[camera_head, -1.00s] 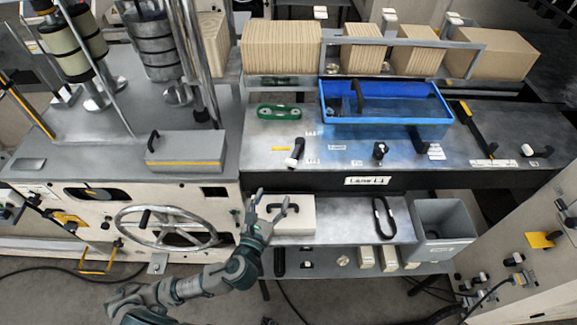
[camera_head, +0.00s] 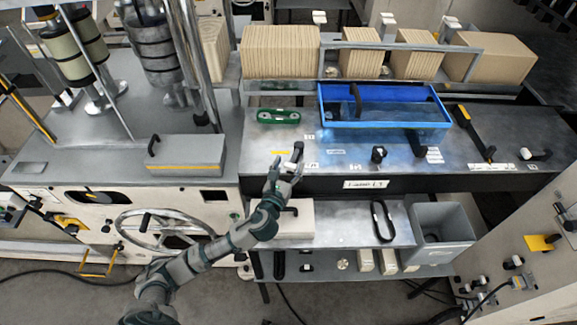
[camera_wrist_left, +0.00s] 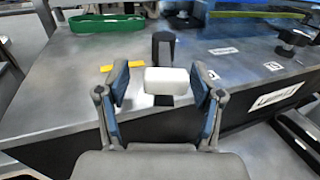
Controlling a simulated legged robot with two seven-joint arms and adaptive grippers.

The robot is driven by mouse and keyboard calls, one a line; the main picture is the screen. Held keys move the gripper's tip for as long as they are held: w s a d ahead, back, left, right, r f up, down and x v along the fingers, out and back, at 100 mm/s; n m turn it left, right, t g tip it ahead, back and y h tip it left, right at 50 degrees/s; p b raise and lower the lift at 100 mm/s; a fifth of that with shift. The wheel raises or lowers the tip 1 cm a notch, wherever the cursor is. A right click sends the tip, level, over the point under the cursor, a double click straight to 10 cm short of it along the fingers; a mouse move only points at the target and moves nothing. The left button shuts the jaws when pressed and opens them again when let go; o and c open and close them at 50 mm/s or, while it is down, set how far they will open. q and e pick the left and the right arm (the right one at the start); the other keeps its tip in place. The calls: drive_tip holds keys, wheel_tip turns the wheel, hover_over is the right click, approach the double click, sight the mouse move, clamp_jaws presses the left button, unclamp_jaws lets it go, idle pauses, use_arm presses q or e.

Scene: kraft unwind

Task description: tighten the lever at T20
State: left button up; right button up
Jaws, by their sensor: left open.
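A lever (camera_head: 298,150) with a black arm and a white end stands near the front edge of the grey bench, by a yellow strip. My left gripper (camera_head: 286,168) is right in front of it. In the left wrist view the white end of the lever (camera_wrist_left: 167,80) sits between the two open fingers of my left gripper (camera_wrist_left: 158,88), with a visible gap on each side. The black part rises behind the white end. Small labels lie near the lever; I cannot read T20 on them. My right gripper is not in view.
A blue tray (camera_head: 385,124) and a green handle piece (camera_head: 278,117) lie behind the lever. A black knob (camera_head: 378,154) stands to its right. A shelf (camera_head: 345,234) with a box and a black loop is below the bench edge.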

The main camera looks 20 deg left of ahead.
use_arm(q)
drive_tip(key=shift+d, duration=0.1)
drive_tip(key=shift+c, duration=1.2)
drive_tip(key=shift+d, duration=0.1)
drive_tip(key=c, duration=0.4)
drive_tip(key=shift+d, duration=0.1)
clamp_jaws()
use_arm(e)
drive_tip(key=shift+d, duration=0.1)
